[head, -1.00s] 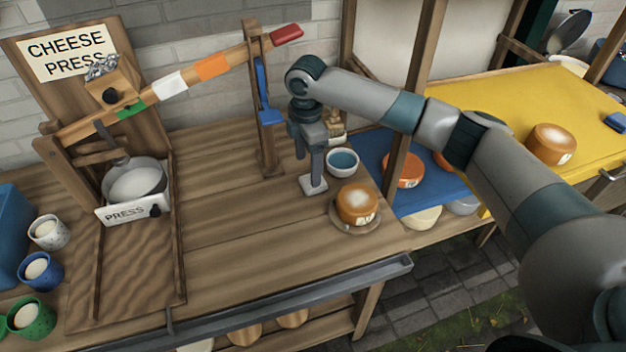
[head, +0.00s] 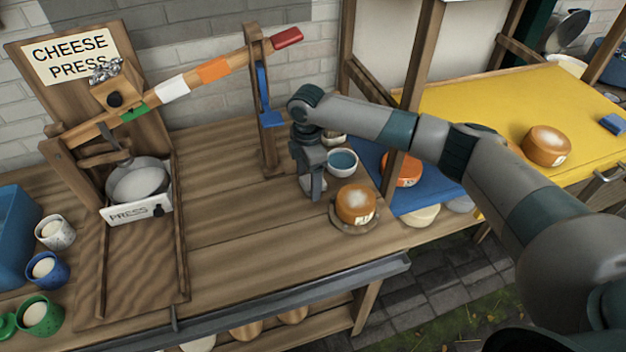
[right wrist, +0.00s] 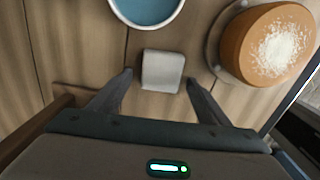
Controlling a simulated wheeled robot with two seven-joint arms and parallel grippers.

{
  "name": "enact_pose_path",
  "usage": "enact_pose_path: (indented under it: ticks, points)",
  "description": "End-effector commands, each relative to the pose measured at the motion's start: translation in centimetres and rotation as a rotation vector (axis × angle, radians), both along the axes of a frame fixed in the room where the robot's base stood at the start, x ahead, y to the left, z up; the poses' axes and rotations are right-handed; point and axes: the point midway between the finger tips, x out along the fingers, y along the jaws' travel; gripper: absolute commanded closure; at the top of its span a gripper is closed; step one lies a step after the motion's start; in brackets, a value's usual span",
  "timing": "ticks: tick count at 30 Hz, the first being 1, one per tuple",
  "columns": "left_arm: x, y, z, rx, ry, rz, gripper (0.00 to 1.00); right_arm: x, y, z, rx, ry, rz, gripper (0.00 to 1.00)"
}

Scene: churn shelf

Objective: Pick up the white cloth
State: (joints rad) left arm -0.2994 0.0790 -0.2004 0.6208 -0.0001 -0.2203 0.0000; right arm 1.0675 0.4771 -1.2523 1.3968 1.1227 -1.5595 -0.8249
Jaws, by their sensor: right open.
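The white cloth (right wrist: 162,71) lies on the wooden table as a small pale folded square in the right wrist view. In the head view my right gripper (head: 312,195) covers most of it. My right gripper (right wrist: 158,85) is open, with one fingertip on each side of the cloth's near part. The fingers appear apart from the cloth, and I cannot tell their exact height above the table. My left gripper is not in view.
A white bowl of blue liquid (head: 342,161) and an orange cheese (head: 356,203) on a round board stand close to the gripper. The cheese press (head: 137,210) is at left, with several cups nearby. The table's middle (head: 235,210) is clear.

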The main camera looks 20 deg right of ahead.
Motion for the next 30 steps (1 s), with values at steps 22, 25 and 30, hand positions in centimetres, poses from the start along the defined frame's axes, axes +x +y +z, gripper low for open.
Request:
enact_pose_path:
  ticks: [22,25,30]
  points:
    - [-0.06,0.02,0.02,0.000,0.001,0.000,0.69,0.01,0.00,-0.20,0.000,0.000,0.000,0.73]
    - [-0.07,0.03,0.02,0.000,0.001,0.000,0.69,0.01,0.00,-0.20,0.000,0.000,0.000,0.74]
    - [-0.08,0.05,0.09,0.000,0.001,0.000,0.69,0.01,0.00,-0.13,0.000,0.000,0.000,0.74]
